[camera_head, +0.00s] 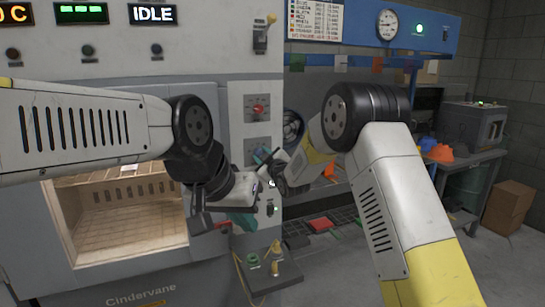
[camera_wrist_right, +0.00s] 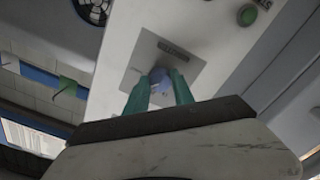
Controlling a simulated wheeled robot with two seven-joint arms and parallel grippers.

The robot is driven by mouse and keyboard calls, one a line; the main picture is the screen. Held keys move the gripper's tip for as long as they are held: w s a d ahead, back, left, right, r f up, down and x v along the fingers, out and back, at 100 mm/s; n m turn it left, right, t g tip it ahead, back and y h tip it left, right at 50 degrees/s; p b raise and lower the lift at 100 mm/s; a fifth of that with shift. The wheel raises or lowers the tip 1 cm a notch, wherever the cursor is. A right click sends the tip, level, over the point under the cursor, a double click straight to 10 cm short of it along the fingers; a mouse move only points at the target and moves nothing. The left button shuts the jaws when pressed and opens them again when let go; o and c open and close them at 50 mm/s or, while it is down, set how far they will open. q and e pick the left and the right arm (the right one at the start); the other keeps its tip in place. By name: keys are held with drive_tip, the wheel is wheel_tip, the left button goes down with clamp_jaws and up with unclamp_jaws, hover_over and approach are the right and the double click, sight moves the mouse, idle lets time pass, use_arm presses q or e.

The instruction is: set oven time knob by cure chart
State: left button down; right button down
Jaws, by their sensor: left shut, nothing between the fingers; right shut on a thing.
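The oven's white control column carries a red knob (camera_head: 258,108) on a grey plate. Below it is a second grey plate (camera_head: 257,142). My right gripper (camera_head: 261,156) is at this lower plate, largely hidden by its own wrist. In the right wrist view its teal fingers (camera_wrist_right: 157,84) are shut on a round blue knob (camera_wrist_right: 158,75) on a labelled grey plate (camera_wrist_right: 190,67). The label is too small to read. My left gripper (camera_head: 246,222) is shut and empty, lower down before the column. The cure chart (camera_head: 315,19) hangs at upper right; its rows are too small to read.
The oven chamber (camera_head: 130,220) shows its lit interior at left. A display reads IDLE (camera_head: 153,15). A yellow-handled lever (camera_head: 264,34) sits high on the column. A bench (camera_head: 470,158) stands at right.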

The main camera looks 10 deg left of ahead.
idle(0.3)
drive_tip(key=c, duration=1.1)
unclamp_jaws()
drive_tip(key=v, duration=0.8)
drive_tip(key=shift+w, duration=0.1)
